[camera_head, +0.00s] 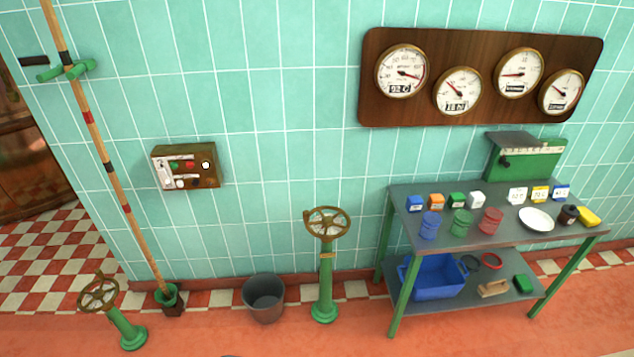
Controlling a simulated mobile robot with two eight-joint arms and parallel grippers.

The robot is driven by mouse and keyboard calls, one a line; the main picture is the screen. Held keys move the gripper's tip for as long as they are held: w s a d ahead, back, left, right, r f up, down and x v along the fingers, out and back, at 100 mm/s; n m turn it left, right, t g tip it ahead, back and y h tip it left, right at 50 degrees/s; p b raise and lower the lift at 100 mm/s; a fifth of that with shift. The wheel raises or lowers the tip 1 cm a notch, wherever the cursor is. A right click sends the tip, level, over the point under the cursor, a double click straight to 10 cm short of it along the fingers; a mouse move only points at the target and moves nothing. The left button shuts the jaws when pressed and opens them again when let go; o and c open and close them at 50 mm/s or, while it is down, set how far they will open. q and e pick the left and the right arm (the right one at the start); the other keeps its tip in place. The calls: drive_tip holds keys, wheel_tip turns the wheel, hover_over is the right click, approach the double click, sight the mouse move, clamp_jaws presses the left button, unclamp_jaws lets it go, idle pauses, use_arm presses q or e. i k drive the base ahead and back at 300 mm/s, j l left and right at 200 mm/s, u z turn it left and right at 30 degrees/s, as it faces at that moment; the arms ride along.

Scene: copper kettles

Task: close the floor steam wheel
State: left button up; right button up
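Two wheel valves stand on the floor. One brass handwheel (98,293) sits on a short, tilted green post at the lower left. Another brass handwheel (327,223) sits on a taller, upright green post (325,285) near the wall, left of the table. I cannot tell from this view which is the steam wheel, or whether either is open or closed. Neither of my grippers is in view.
A grey bucket (264,298) stands between the two valves. A long pole (108,165) leans by the wall in a green holder. A green table (400,240) with tins stands right. A control box (185,166) and gauge board (480,77) hang on the wall. Red floor in front looks clear.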

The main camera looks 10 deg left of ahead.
sight(326, 221)
drive_tip(key=i+j+z, duration=0.25)
drive_tip(key=i+j, duration=0.25)
drive_tip(key=j, duration=0.15)
drive_tip(key=i+j+z, duration=0.15)
drive_tip(key=j, duration=0.2)
drive_tip(key=i+j+z, duration=0.15)
drive_tip(key=j, duration=0.25)
drive_tip(key=i+j+z, duration=0.1)
drive_tip(key=i+j, duration=0.2)
drive_tip(key=i+j+z, duration=0.15)
drive_tip(key=j, duration=0.35)
